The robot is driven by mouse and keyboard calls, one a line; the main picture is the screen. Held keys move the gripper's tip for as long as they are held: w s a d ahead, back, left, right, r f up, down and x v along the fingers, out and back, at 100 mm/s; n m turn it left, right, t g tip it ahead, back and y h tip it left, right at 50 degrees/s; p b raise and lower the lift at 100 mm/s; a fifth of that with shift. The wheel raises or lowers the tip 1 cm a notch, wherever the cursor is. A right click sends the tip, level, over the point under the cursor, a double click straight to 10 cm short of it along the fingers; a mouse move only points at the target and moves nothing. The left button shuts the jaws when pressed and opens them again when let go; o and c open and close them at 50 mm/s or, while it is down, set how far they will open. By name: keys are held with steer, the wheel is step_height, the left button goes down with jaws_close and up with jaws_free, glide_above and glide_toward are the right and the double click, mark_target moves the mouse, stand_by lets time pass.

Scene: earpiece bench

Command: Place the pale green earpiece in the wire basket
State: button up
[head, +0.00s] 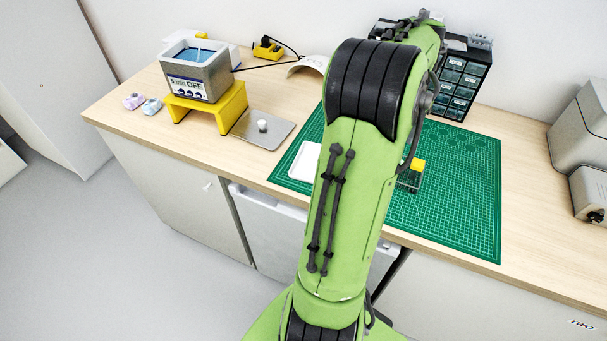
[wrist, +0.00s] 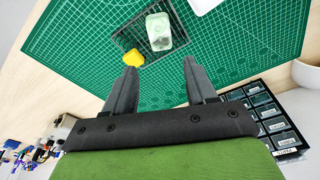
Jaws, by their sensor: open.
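The pale green earpiece (wrist: 158,29), a pale translucent block shape, shows in the wrist view within the dark outline of the wire basket (wrist: 147,50). It appears to be inside the basket, though its exact height is hard to tell. A yellow piece (wrist: 134,57) is at the basket's corner. In the head view the basket (head: 409,184) is partly hidden behind my arm, with the yellow piece (head: 418,164) on its far side. My gripper (wrist: 160,66) is open and empty, its fingertips apart from the earpiece. In the head view my arm hides the gripper.
A green cutting mat (head: 455,205) covers the bench's middle. A white tray (head: 304,161) lies at its left. A drawer cabinet (head: 460,82) stands behind. Left are a metal tray (head: 270,138) and a bath (head: 197,73) on a yellow stand (head: 222,108). Grey machines stand right.

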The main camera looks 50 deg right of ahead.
steer(key=w+a+r+n+t, duration=0.25)
steer(key=w+a+n, duration=0.35)
steer(key=a, duration=0.5)
steer(key=w+a+r+n+t, duration=0.1)
steer(key=w+a+r+n, duration=0.25)
steer(key=w+a, duration=0.7)
steer(key=s+a+f+n+t+y, duration=0.1)
steer(key=s+a+n, duration=0.3)
steer(key=a, duration=0.6)
steer(key=s+a+f+n+t+y, duration=0.1)
steer(key=s+a+n, duration=0.3)
steer(key=a, duration=0.7)
steer(key=n, duration=0.2)
steer(key=shift+s+n, duration=0.35)
steer(key=shift+s, duration=0.05)
